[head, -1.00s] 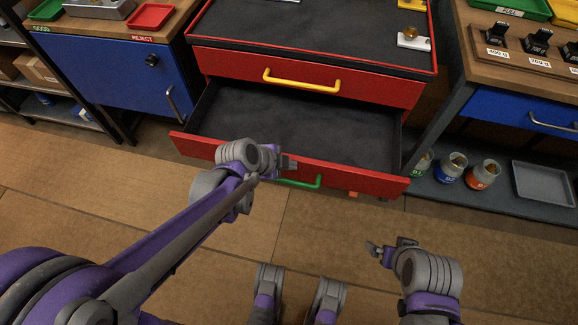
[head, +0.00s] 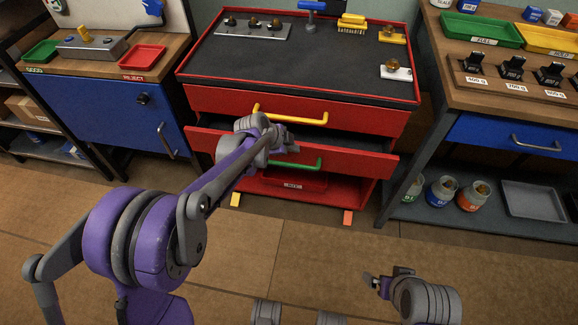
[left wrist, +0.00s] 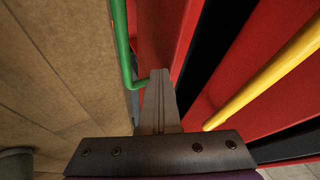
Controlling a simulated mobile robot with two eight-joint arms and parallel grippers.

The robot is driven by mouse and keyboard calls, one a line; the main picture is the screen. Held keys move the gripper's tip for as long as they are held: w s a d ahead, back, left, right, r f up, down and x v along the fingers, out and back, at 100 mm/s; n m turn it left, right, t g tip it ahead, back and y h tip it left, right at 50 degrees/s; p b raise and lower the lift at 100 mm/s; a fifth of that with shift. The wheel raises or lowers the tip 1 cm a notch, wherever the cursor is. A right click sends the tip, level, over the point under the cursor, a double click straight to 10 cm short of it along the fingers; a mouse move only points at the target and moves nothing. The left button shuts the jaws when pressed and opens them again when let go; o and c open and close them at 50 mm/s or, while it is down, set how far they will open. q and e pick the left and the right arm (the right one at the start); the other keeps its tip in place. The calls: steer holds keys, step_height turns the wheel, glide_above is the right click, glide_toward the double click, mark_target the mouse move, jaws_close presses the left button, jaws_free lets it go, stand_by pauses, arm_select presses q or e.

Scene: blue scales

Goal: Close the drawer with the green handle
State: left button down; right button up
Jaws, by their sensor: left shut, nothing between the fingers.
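The red drawer (head: 355,161) with the green handle (head: 308,164) stands partly open, with a dark gap above its front. Its green handle also shows in the left wrist view (left wrist: 122,45). My left gripper (head: 293,149) is shut and empty at the drawer front, just above the green handle; in the left wrist view its fingers (left wrist: 160,95) overlap the red front, and I cannot tell if they touch it. The drawer above, with the yellow handle (head: 290,117), looks closed. My right gripper (head: 372,281) is low over the floor, apart from the cabinet; its jaws are too small to judge.
A blue cabinet (head: 95,110) stands at the left. A bench with a blue drawer (head: 510,138) stands at the right, with jars (head: 441,191) and a grey tray (head: 532,201) on its lower shelf. A red bin sits below the open drawer. The floor in front is clear.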

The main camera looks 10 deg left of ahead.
arm_select(q)
steer(key=shift+w, duration=2.25)
steer(key=shift+s+d, duration=0.1)
steer(key=shift+s, duration=0.05)
